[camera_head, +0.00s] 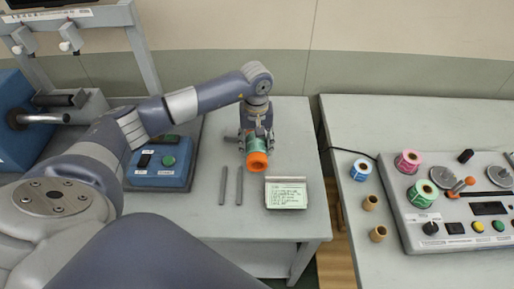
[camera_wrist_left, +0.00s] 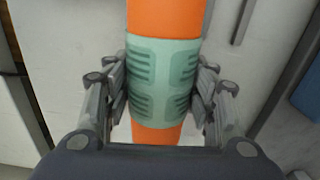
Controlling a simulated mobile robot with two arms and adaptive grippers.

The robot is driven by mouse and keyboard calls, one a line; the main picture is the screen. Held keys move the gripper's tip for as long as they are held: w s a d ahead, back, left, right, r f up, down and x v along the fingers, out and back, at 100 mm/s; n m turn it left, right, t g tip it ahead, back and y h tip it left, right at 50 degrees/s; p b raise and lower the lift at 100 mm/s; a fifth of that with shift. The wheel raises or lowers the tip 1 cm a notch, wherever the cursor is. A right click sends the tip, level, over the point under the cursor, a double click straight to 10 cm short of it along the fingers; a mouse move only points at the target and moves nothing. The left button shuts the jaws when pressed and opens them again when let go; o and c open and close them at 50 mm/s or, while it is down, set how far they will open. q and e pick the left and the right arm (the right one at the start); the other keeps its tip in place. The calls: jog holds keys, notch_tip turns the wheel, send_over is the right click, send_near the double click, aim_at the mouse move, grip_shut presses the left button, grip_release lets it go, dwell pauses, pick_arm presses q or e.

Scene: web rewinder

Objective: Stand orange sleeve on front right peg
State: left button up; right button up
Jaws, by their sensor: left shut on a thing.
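The orange sleeve (camera_head: 258,161) is a tube with a teal band around its middle. My left gripper (camera_head: 257,138) is shut on it, with its fingers on either side of the teal band. In the left wrist view the sleeve (camera_wrist_left: 166,18) runs top to bottom between the fingers of the left gripper (camera_wrist_left: 163,88). In the head view its orange end faces the camera. Two thin grey pegs (camera_head: 223,186) (camera_head: 239,186) show on the table left of and nearer than the sleeve. The sleeve is apart from both. I cannot tell if other pegs are hidden behind the gripper.
A small label stand (camera_head: 286,194) is right of the pegs. A blue control box (camera_head: 160,165) with a green button is at left. A gap separates this grey table (camera_head: 275,230) from the right table, which holds label rolls (camera_head: 408,162), brown cores (camera_head: 378,233) and a grey machine (camera_head: 455,210).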

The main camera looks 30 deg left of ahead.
pick_arm(q)
jog(key=shift+w+f, duration=0.1)
jog(key=shift+w, duration=0.15)
notch_tip(320, 180, down, 3)
jog(key=shift+r+p, duration=0.1)
jog(key=shift+p, duration=0.7)
jog(key=shift+f, duration=0.25)
jog(key=shift+f+b, duration=0.15)
jog(key=shift+b, duration=0.15)
jog(key=o, duration=1.4)
jog(key=shift+s, duration=0.1)
